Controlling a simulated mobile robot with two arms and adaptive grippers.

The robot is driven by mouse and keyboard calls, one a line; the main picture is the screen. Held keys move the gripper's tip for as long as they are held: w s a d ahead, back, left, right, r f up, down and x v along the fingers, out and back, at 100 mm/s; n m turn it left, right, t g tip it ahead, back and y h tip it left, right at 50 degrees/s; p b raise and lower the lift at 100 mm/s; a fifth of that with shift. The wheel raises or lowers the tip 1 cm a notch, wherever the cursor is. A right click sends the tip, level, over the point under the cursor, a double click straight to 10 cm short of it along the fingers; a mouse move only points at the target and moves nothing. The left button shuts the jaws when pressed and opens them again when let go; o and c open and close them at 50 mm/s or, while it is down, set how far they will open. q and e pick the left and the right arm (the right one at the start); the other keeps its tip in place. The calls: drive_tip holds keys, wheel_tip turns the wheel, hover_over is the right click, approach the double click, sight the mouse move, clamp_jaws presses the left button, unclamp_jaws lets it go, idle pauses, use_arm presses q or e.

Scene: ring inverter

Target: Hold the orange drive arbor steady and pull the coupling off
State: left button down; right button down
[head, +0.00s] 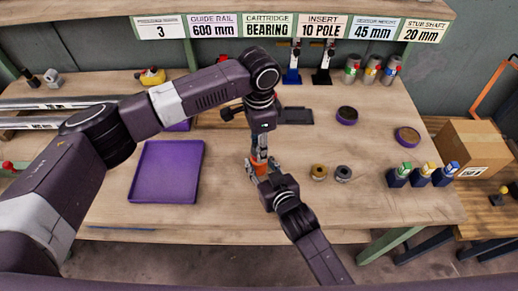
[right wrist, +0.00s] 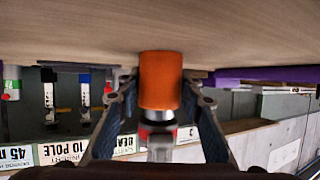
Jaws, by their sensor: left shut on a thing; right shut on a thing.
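The orange drive arbor (head: 256,169) stands upright on the bench in front of me. In the right wrist view, which is upside down, the orange arbor (right wrist: 160,80) sits between the two fingers. My right gripper (head: 260,174) comes from the front and is shut on the arbor. My left gripper (head: 262,146) points down from above and is shut on the coupling at the arbor's upper end. The coupling (right wrist: 158,127) shows as a small grey and red part in line with the arbor; the left gripper hides much of it in the head view.
An empty purple tray (head: 165,171) lies left of the arbor. A brass ring (head: 319,172) and a dark ring (head: 343,173) lie close to the right. A dark plate (head: 297,116) lies behind. A cardboard box (head: 474,147) stands far right.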

use_arm(q)
wheel_tip(320, 180, up, 10)
drive_tip(key=shift+f, duration=0.15)
use_arm(e)
drive_tip(key=c, duration=1.2)
unclamp_jaws()
drive_tip(key=shift+c, duration=0.2)
drive_tip(key=v, duration=1.2)
